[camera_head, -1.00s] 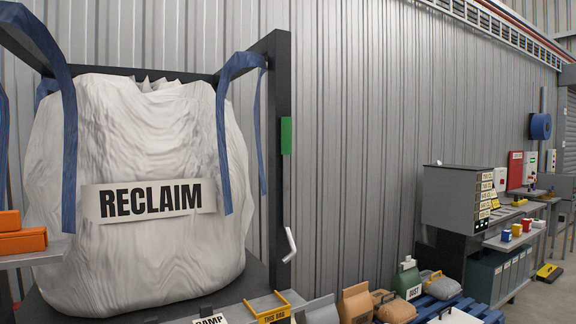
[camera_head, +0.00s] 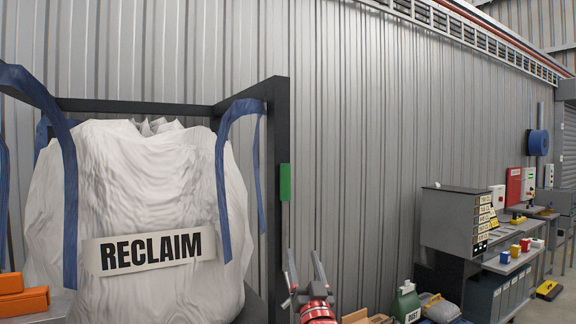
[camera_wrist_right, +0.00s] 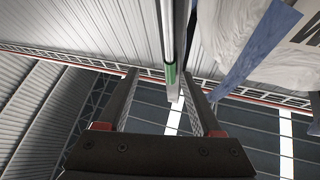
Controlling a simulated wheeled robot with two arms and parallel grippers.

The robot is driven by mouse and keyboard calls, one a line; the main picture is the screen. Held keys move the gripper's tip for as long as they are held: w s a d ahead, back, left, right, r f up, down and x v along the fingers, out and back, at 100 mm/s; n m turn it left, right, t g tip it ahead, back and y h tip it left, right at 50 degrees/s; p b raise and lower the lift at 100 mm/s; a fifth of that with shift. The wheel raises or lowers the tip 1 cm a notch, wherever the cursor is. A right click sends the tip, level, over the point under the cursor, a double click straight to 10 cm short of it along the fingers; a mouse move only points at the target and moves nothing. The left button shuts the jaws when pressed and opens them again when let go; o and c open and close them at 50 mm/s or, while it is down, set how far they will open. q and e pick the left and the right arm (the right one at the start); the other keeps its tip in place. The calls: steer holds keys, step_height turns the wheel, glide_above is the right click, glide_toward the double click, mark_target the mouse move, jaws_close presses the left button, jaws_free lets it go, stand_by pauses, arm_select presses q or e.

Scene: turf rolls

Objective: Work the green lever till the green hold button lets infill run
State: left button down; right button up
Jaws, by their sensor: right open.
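A green piece (camera_head: 285,182) is on the side of the dark frame post, right of the white bag marked RECLAIM (camera_head: 150,200). I cannot tell whether it is the lever or the button. My right gripper (camera_head: 304,262) is open and empty below it, fingers pointing up, close to the post. In the right wrist view the gripper (camera_wrist_right: 164,84) has its fingers apart, and the green piece (camera_wrist_right: 171,74) appears between them, beyond the tips. Contact is not visible. The pale bent handle on the post is not clearly visible now. My left gripper is not in view.
The dark frame post (camera_head: 271,150) and blue bag straps (camera_head: 222,160) stand close left of the right gripper. Orange blocks (camera_head: 22,302) lie at lower left. A green container (camera_head: 405,303) and a grey cabinet (camera_head: 448,220) are at right.

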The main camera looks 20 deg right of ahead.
step_height(320, 180, up, 10)
steer(key=d+n+g+y+p, duration=0.1)
steer(key=n+g+y+p, duration=0.3)
steer(key=g+p, duration=0.1)
steer(key=g, duration=0.1)
glide_toward(287, 178)
steer(key=w+p, duration=0.5)
steer(key=w, duration=0.1)
steer(key=w+d+p, duration=0.1)
steer(key=w+p, duration=0.2)
steer(key=shift+d+f+p, duration=0.1)
steer(key=shift+p, duration=0.2)
steer(key=shift+c, duration=0.4)
jaws_close()
steer(key=shift+f+t, duration=0.1)
steer(key=shift+t, duration=0.2)
